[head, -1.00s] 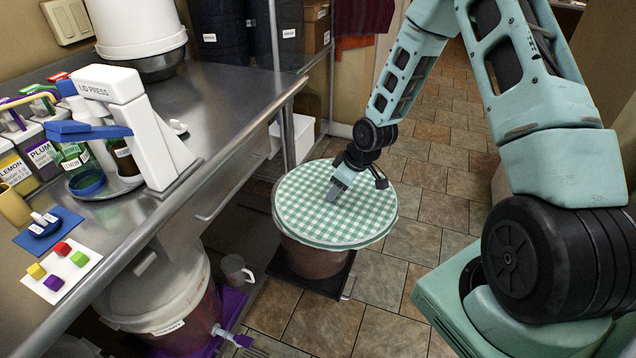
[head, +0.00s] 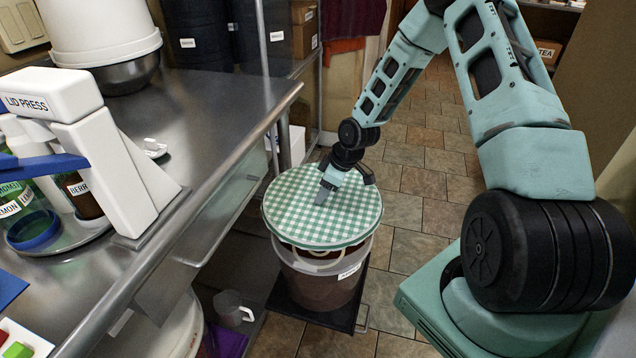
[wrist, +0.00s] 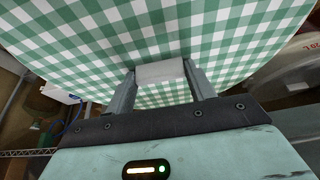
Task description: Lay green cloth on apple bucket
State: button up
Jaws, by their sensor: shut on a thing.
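The green-and-white checked cloth (head: 300,215) is a flat round piece over a bucket in the head view, and it fills the top of the wrist view (wrist: 100,35). My gripper (head: 323,194) is shut on a pale block (wrist: 161,72) at the cloth, seen between the fingers in the wrist view. The bucket (head: 312,288) stands upright under the cloth, with a white label on its front that is too small to read surely. Its front rim and a strip of dark inside show below the cloth's front edge; the back rim is hidden.
The bucket stands on a dark low platform (head: 282,300) on the tiled floor. A steel counter (head: 215,115) with a lid press (head: 110,150) runs along the left.

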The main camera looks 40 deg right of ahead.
aim_at(327, 198)
jog(key=shift+f+b, duration=1.9)
jog(key=shift+f, duration=0.75)
jog(key=shift+f, duration=0.8)
dwell(2.1)
jog(key=o, duration=1.5)
jog(key=shift+o, duration=0.2)
jog(key=shift+p, duration=0.3)
